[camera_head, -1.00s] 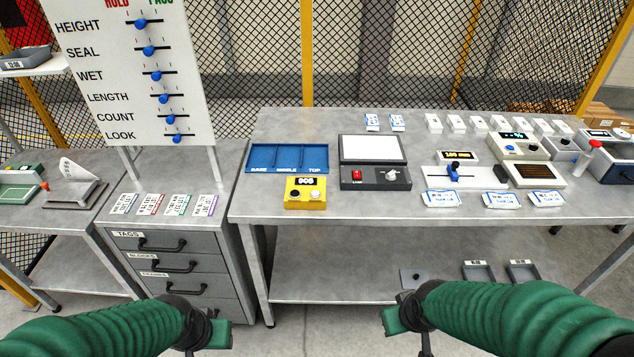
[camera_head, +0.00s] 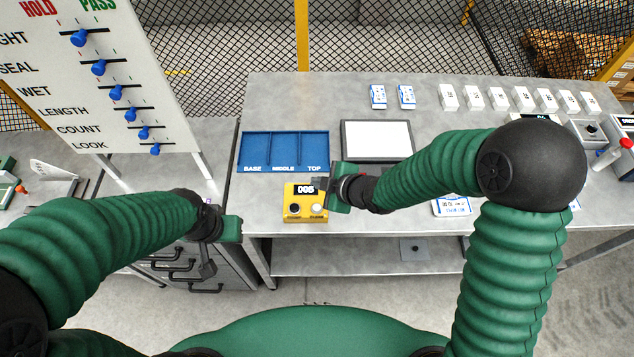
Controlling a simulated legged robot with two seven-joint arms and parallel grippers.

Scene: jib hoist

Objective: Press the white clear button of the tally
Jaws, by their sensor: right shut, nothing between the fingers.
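The yellow tally (camera_head: 305,217) sits on the table near its front edge, below the blue tray. Its dark display (camera_head: 304,189) reads what looks like 005. A black button (camera_head: 294,209) is at its lower left and the white clear button (camera_head: 317,208) at its lower right. My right gripper (camera_head: 322,184) is shut and empty, its tips at the tally's upper right, just above the white button in the picture. I cannot tell whether it touches the tally. My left gripper (camera_head: 232,229) hangs in front of the drawer cabinet, left of the tally; its fingers are unclear.
The blue tray (camera_head: 284,168) marked base, middle and top lies behind the tally. The slider board (camera_head: 115,80) rises at the left. Small white boxes (camera_head: 498,98) line the back.

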